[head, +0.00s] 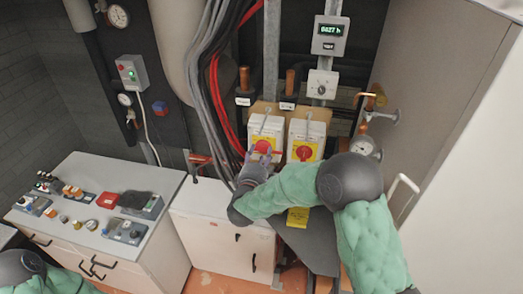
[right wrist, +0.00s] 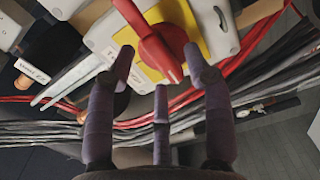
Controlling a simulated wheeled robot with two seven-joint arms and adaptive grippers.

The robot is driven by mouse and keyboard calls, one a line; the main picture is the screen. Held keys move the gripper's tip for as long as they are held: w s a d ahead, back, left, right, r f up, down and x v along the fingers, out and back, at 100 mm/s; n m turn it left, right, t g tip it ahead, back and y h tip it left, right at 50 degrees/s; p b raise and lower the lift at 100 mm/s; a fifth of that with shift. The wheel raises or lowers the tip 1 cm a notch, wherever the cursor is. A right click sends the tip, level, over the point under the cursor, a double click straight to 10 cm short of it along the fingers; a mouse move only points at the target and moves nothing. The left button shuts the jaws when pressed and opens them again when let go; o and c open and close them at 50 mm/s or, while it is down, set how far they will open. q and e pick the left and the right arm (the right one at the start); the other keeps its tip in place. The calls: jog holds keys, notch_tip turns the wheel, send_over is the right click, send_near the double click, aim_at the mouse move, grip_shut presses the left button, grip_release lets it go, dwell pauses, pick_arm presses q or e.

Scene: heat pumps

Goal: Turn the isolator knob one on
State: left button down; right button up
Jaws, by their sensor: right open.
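Two white isolator boxes hang side by side on the wall, each with a red knob on a yellow plate. The left red knob (head: 263,147) is partly hidden by my right gripper (head: 260,158). The right red knob (head: 303,153) is clear of it. In the right wrist view a red knob (right wrist: 160,45) on its yellow plate (right wrist: 140,35) is close ahead, and the three fingers of my right gripper (right wrist: 160,70) are spread open around its near end. I cannot tell whether any finger touches it. My left gripper is not in view.
Red and grey cables (head: 215,85) run just left of the isolator boxes. A gauge (head: 363,146) with copper pipe is to the right. A digital meter (head: 329,36) is above. A control desk (head: 90,205) stands at the left, and a white cabinet (head: 220,235) stands below.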

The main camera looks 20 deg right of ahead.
jog(key=shift+x, duration=0.75)
grip_shut()
